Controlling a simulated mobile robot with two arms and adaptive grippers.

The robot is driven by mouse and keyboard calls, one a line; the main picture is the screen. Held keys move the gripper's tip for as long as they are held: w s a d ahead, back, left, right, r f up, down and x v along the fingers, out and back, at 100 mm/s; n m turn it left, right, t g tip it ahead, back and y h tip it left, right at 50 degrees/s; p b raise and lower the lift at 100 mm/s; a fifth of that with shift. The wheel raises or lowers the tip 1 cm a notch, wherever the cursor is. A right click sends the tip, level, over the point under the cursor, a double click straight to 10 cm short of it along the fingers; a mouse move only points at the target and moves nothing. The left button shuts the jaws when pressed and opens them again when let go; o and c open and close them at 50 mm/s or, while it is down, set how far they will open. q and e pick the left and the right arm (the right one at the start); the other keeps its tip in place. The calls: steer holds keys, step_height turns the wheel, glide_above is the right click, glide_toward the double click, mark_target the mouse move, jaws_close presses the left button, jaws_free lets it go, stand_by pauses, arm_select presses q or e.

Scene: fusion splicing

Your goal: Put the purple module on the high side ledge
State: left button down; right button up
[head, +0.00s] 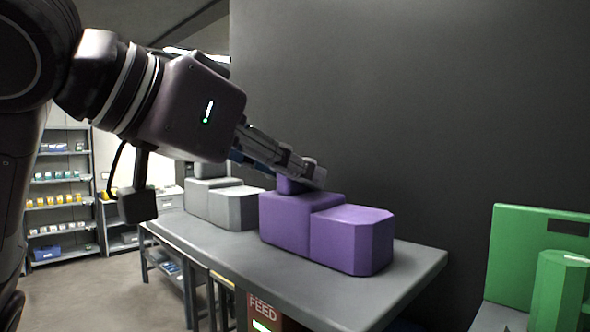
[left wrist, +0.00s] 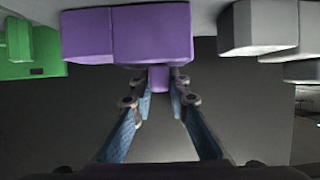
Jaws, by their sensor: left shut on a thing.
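The purple module (head: 325,231) is a blocky two-part piece with a small knob on top. In the head view it is at the grey ledge (head: 405,270), near its right end, upright; I cannot tell whether it rests on the surface or hangs just above it. My left gripper (head: 303,178) reaches in from the upper left and is shut on the module's top knob. In the left wrist view the module (left wrist: 128,35) is at the top and its knob sits between the fingertips (left wrist: 158,80). My right gripper is not in view.
A grey module (head: 222,204) stands on the ledge left of the purple one. A green block piece (head: 520,255) stands at the far right on another surface. A dark wall (head: 420,120) rises behind the ledge. Shelves with small boxes (head: 60,200) stand at the far left.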

arm_select(q)
steer(key=c, duration=1.8)
jaws_free()
steer(key=shift+c, duration=0.2)
steer(key=shift+s+a+r, duration=0.1)
steer(key=shift+s+a, duration=0.05)
steer(key=shift+a, duration=0.05)
steer(key=b+v, duration=0.4)
steer(key=v, duration=0.7)
steer(key=shift+s, duration=0.25)
steer(key=shift+a, duration=0.15)
